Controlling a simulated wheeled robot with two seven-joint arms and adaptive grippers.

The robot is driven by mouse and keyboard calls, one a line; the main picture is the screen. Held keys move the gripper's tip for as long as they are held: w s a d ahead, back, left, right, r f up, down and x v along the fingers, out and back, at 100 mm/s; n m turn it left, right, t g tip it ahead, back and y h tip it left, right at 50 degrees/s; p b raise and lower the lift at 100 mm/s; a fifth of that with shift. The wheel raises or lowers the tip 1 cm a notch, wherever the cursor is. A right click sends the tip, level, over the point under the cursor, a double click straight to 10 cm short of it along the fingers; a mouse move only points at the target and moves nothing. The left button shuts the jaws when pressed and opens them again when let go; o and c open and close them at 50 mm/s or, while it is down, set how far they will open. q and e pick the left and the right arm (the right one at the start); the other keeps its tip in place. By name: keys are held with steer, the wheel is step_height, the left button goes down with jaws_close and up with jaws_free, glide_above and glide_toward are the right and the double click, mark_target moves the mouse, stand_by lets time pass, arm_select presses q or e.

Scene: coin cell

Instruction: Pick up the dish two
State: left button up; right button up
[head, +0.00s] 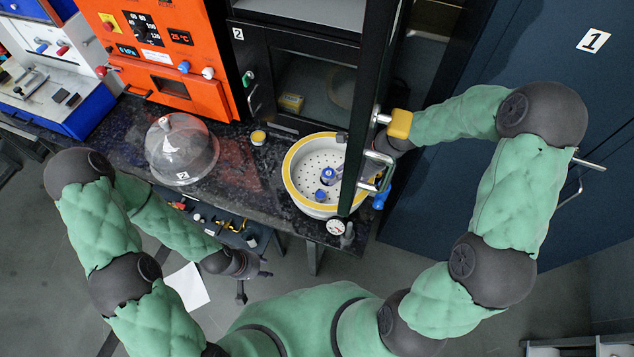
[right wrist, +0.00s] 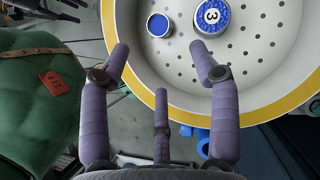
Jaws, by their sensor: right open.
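In the head view, a round white basin (head: 291,187) with a yellow rim and perforated floor stands on the dark counter. Two blue-topped dishes are inside it. In the right wrist view, one dish (right wrist: 212,16) reads 3. The smaller dish (right wrist: 158,25) shows no readable number, so I cannot confirm which is dish two.
An open door (head: 362,110) rises beside the basin, close to my right arm. A gauge (head: 336,227) sits at the basin's front.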

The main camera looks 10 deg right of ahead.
mark_target(321, 194)
steer(key=x, duration=0.4)
steer(key=shift+s+a+f+b, duration=0.25)
steer(key=shift+f+b, duration=0.05)
steer(key=shift+b, duration=0.1)
steer(key=shift+w+a+f, duration=0.2)
steer(key=shift+f, duration=0.1)
steer(key=b+x, duration=0.1)
steer(key=x, duration=0.4)
steer(key=shift+w+a+r, duration=0.1)
steer(key=shift+w, duration=0.05)
steer(key=c, duration=1.2)
steer(key=shift+o, duration=0.2)
